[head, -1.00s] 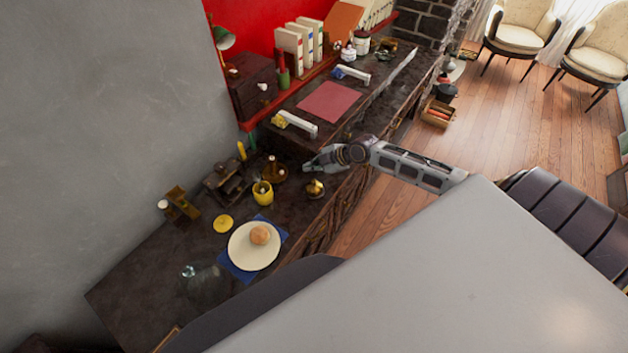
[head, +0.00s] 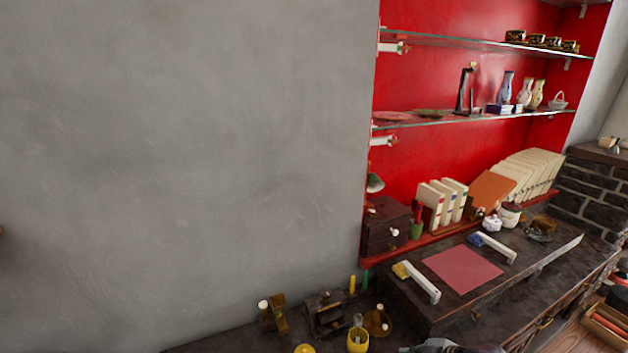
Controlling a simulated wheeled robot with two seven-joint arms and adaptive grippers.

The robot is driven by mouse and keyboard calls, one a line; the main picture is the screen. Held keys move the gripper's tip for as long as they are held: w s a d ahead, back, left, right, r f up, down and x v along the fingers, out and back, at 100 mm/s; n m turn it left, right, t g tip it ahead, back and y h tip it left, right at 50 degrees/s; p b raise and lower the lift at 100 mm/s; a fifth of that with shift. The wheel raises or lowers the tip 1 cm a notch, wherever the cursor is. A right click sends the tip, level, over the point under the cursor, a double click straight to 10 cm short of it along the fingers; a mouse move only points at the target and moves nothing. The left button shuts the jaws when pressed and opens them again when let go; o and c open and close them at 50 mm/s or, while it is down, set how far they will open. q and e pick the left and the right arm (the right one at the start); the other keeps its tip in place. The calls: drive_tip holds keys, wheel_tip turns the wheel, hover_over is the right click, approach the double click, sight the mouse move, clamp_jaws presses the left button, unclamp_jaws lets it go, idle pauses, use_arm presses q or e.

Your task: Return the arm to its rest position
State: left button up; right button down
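Only a small grey and dark part of my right gripper (head: 440,346) shows at the bottom edge of the head view, in front of the dark counter. Its fingers are mostly cut off by the frame, so I cannot tell whether they are open or shut, or whether anything is held. My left gripper is not in view.
A red mat (head: 462,265) lies on the raised dark counter between two white-handled tools. Books and glass shelves line the red alcove. A bare grey wall fills the left.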

drive_tip(key=s+a+m+g+h, duration=0.1)
drive_tip(key=s+a+m+g, duration=0.15)
drive_tip(key=s+a, duration=0.55)
drive_tip(key=s+d+r+m+h, duration=0.2)
drive_tip(key=s+r+m+h, duration=0.3)
drive_tip(key=s+m, duration=0.6)
wheel_tip(320, 180, down, 32)
drive_tip(key=s+g+y, duration=0.1)
drive_tip(key=s+g, duration=0.1)
drive_tip(key=s+d+f, duration=0.2)
drive_tip(key=s+f, duration=0.8)
drive_tip(key=s, duration=0.1)
drive_tip(key=s+d+f+g, duration=0.1)
drive_tip(key=s+d+f, duration=0.1)
drive_tip(key=s+f, duration=0.8)
drive_tip(key=shift+s+n, duration=0.45)
drive_tip(key=shift+s, duration=0.35)
drive_tip(key=shift+d+f, duration=0.1)
